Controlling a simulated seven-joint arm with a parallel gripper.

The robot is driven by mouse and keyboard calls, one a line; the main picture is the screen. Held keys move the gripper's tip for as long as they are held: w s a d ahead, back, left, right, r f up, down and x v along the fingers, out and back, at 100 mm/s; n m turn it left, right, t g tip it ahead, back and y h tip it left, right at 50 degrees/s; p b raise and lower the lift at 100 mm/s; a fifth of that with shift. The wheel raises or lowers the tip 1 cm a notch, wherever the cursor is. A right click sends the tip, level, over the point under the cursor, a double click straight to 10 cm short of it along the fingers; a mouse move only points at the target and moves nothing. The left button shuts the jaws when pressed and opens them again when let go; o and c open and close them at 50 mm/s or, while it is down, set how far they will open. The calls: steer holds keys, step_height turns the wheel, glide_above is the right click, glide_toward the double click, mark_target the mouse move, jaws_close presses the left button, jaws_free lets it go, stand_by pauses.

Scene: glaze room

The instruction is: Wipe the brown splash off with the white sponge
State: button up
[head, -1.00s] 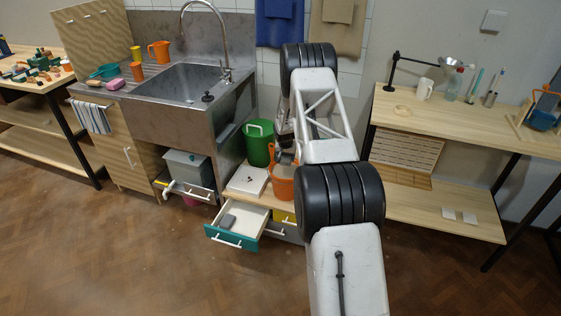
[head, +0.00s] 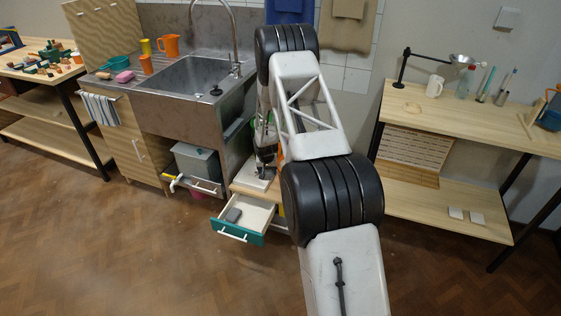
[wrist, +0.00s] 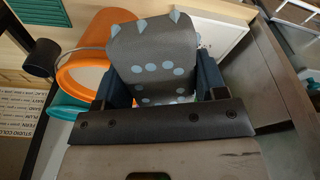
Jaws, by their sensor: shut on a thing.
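My gripper (head: 265,160) is low beside the sink cabinet, above or at a white slab (head: 244,179). In the wrist view its dark blue fingers (wrist: 157,78) are shut on a grey piece with pale blue dots (wrist: 155,50); I cannot tell that this is a white sponge. The slab also shows in the wrist view (wrist: 213,42), partly hidden behind the held piece. I cannot make out a clear brown splash, nor whether the held piece touches the slab.
An open teal-fronted drawer (head: 231,233) with a grey block (head: 233,215) juts out below. An orange bucket (wrist: 83,76) and a green one (wrist: 62,106) stand beside the gripper. The sink cabinet wall (wrist: 275,100) is close. Two pale tiles (head: 455,213) lie on the right lower shelf.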

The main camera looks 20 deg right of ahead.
steer(key=s+a+f+n, duration=0.1)
steer(key=s+a, duration=0.3)
steer(key=a, duration=0.4)
steer(key=s+a+f+n, duration=0.1)
steer(key=s+a, duration=0.2)
steer(key=a, duration=0.5)
steer(key=w+d+f+m, duration=0.1)
steer(key=w+d+m, duration=0.3)
steer(key=w, duration=0.6)
steer(key=w+d+f+m+g, duration=0.1)
steer(key=w+d+f+m, duration=0.1)
steer(key=w+d+m, duration=0.3)
steer(key=w+d+f+m+y, duration=0.1)
steer(key=w+d+m, duration=0.4)
steer(key=w+d, duration=0.5)
steer(key=w+f, duration=0.1)
steer(key=w, duration=0.6)
steer(key=shift+d+g, duration=0.4)
steer(key=shift+f, duration=0.15)
steer(key=shift+f, duration=2.45)
